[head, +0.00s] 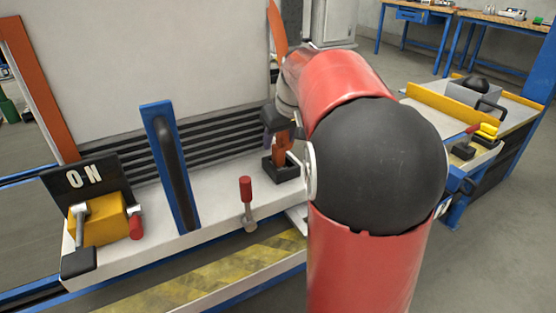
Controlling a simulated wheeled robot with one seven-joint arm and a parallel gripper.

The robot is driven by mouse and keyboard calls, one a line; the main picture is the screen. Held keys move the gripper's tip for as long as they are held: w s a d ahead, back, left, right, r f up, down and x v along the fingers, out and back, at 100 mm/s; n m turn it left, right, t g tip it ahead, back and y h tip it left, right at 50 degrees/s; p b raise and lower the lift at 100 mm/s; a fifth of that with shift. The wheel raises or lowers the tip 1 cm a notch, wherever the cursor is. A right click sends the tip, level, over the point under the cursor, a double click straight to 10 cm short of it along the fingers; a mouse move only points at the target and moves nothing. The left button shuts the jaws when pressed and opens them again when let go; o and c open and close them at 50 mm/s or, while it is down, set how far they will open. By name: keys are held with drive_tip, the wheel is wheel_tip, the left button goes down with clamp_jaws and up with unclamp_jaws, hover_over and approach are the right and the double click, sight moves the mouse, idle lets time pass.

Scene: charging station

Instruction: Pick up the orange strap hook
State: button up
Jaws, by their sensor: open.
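An orange piece (279,150), which looks like the orange strap hook, stands upright in a small black holder (282,170) at the right end of the grey ledge. My gripper (284,128) is directly above and around the top of the orange piece. It is open; its fingertips are small and partly hidden, so I cannot tell whether they touch the piece.
On the ledge (200,215) stand a red-handled lever (247,200), a blue upright bracket (170,165) and a yellow block (98,220) by an "ON" plate (85,180). A large pale panel (150,55) rises behind. A cart (470,100) with tools stands right.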

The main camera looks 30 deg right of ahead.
sight(279, 145)
drive_tip(key=x, duration=0.4)
drive_tip(key=shift+w+d+f, duration=0.15)
drive_tip(key=shift+d, duration=0.15)
drive_tip(key=shift+c, duration=0.3)
clamp_jaws()
